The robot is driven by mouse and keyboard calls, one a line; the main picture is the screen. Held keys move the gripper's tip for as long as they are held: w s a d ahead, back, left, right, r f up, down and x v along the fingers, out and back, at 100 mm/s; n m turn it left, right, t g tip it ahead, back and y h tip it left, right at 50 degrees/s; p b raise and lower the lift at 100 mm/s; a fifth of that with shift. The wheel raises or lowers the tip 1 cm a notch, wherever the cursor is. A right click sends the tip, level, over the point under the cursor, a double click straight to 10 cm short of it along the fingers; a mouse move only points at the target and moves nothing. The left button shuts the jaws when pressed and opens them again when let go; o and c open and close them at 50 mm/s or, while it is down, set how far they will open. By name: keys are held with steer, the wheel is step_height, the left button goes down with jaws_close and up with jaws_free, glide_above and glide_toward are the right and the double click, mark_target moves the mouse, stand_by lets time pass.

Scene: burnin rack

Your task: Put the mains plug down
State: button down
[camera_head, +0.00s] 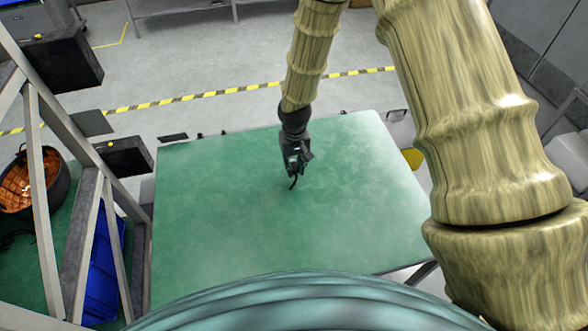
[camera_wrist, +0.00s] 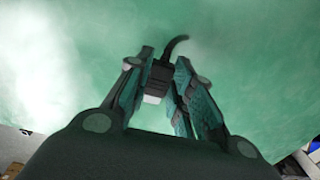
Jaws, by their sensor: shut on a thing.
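The mains plug (camera_wrist: 159,78) is a small dark body with a pale end and a short black cable stub that curves away from it. In the wrist view it sits between the two fingers of my gripper (camera_wrist: 164,85), which is shut on it. In the head view my gripper (camera_head: 298,158) is over the green tabletop (camera_head: 220,230), near its middle, with the black cable (camera_head: 293,183) hanging below the fingers. The plug body is mostly hidden there by the fingers. I cannot tell whether the cable end touches the top.
The green tabletop is otherwise bare, with free room all round my gripper. A grey metal frame (camera_head: 40,160) rises on the left, with a blue bin (camera_head: 103,270) and a dark round basket (camera_head: 30,185) with orange contents beyond it. Yellow-black tape (camera_head: 210,95) crosses the floor behind.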

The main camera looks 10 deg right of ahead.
mark_target(294, 167)
steer(key=shift+w+f+p, duration=0.1)
steer(key=shift+f+p, duration=0.85)
steer(key=shift+f, duration=0.85)
steer(key=shift+f, duration=0.1)
steer(key=c, duration=1.3)
jaws_free()
steer(key=shift+o, duration=0.2)
steer(key=shift+r+b, duration=2.2)
steer(key=shift+r, duration=3.9)
